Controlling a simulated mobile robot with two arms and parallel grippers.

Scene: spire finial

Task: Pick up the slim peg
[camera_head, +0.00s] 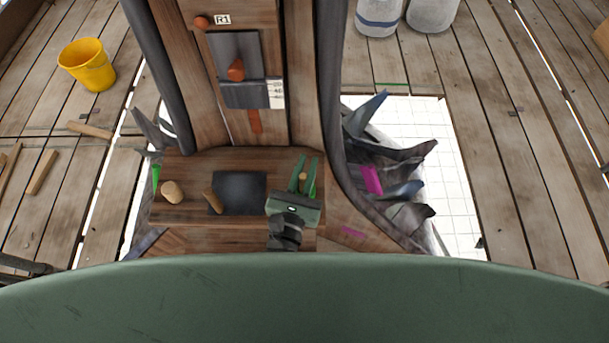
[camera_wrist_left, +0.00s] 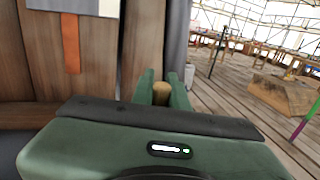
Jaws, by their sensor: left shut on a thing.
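My left gripper (camera_head: 304,174) is over the right part of the wooden shelf (camera_head: 235,164). Its two green fingers are shut on a slim wooden peg (camera_head: 303,179). The peg's round end also shows between the fingers in the left wrist view (camera_wrist_left: 160,92). Most of this peg is hidden, and I cannot tell whether it touches the shelf. A brown peg (camera_head: 213,202) lies at the left edge of a dark pad (camera_head: 240,190). A thicker, pale wooden peg (camera_head: 172,191) is farther left on the shelf. My right gripper is not in view.
Behind the shelf rises a wooden panel with an orange knob (camera_head: 236,70) on a grey plate and an orange strip (camera_head: 255,121). Dark curved posts flank it. Jagged grey pieces (camera_head: 390,150) stand to the right. A yellow bucket (camera_head: 88,64) is on the planks at left.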

